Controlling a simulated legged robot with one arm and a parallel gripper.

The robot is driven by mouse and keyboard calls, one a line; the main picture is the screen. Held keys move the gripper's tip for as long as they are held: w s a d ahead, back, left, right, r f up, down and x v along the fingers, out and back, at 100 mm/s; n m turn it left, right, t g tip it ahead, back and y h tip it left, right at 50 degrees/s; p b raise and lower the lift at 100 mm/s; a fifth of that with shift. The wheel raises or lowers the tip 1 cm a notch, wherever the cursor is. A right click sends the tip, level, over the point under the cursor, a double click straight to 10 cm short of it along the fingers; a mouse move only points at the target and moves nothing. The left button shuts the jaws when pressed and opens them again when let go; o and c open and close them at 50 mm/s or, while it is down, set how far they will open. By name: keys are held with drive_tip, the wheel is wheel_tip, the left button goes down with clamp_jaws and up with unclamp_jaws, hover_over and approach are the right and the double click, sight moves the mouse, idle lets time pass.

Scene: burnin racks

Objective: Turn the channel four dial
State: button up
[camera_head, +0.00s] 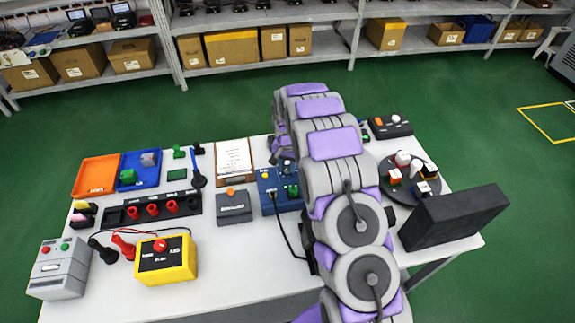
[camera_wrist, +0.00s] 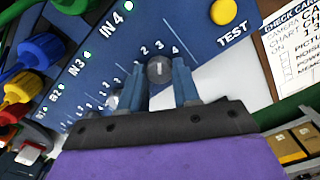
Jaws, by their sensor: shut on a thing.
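The channel four dial (camera_wrist: 159,69) is a small dark grey knob with a "1" on its top, on a blue panel (camera_wrist: 185,18) in the wrist view. Numbers 1 to 4 are printed around it, and the "IN 4" label is beyond it. My gripper (camera_wrist: 160,84) has one blue finger on each side of the dial and is shut on it. In the head view the blue unit (camera_head: 268,190) stands on the white table, partly hidden behind my arm, and my gripper is hidden there.
A yellow TEST button (camera_wrist: 223,12) and a printed check card (camera_wrist: 290,35) are right of the dial. Coloured plugs (camera_wrist: 18,88) crowd the left. In the head view, a black box (camera_head: 455,216) and a round tray (camera_head: 425,172) stand right of my arm.

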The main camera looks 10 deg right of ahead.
sight(287, 168)
drive_tip(key=o, duration=1.1)
drive_tip(key=shift+a, duration=0.1)
drive_tip(key=shift+c, duration=0.2)
drive_tip(key=shift+r, duration=0.1)
wheel_tip(287, 168, up, 17)
drive_tip(key=p, duration=0.2)
drive_tip(key=shift+r, duration=0.1)
